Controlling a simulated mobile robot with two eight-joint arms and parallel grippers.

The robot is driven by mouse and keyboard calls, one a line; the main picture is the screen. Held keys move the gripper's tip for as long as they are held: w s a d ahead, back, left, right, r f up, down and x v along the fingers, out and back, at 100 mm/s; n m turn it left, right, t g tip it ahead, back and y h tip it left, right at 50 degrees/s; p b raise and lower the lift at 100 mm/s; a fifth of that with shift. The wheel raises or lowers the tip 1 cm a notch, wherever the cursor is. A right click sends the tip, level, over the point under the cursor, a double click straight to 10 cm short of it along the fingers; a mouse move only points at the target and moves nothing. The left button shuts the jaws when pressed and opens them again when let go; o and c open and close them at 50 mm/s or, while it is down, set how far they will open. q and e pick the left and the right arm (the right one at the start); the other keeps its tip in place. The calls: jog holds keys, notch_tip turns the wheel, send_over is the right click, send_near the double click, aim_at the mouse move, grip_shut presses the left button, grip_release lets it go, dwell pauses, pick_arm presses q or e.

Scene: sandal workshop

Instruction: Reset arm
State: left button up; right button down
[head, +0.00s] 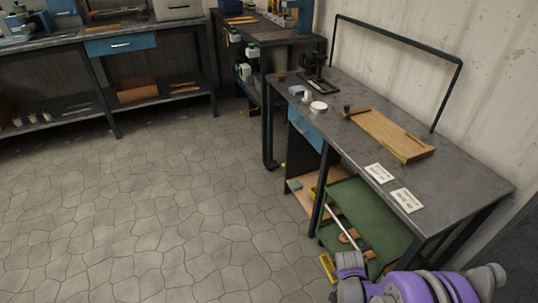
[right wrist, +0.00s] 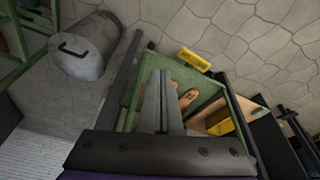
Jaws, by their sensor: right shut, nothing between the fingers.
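My right gripper (right wrist: 161,76) shows in the right wrist view, with its two grey fingers shut together and nothing between them. Its fingertips appear over the green tray (right wrist: 242,108) below; the height gap cannot be told. In the head view my right arm, purple with grey joints, comes in at the bottom right, beside the near end of the workbench; its fingers cannot be made out there. My left arm and gripper are not in view.
The workbench (head: 455,178) holds a wooden board (head: 388,134), two cards and small tools. The green tray below it holds tan pieces; a yellow block (right wrist: 194,60) shows nearby. A grey bin (right wrist: 85,46) stands left in the wrist view. The stone floor (head: 170,200) is clear.

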jog(key=s+a+r+n+t+y, duration=0.1)
jog(key=s+a+r+n, duration=0.1)
jog(key=s+r, duration=0.35)
jog(key=s+a+r+n, duration=0.2)
jog(key=r, duration=0.7)
jog(key=s+a+r+n+t+y, duration=0.1)
jog(key=s+a+r+n, duration=0.15)
jog(key=s, duration=0.35)
jog(key=s+a+r+n, duration=0.1)
jog(key=s+r+n, duration=0.2)
jog(key=s, duration=0.3)
pick_arm(q)
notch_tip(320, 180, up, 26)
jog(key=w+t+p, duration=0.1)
jog(key=p, duration=2.1)
jog(key=shift+p, duration=0.35)
pick_arm(e)
notch_tip(320, 180, up, 26)
jog(key=t, duration=0.1)
jog(key=shift+w+a+r+t, duration=0.15)
jog(key=shift+w+a+t, duration=0.1)
jog(key=shift+w+t, duration=0.05)
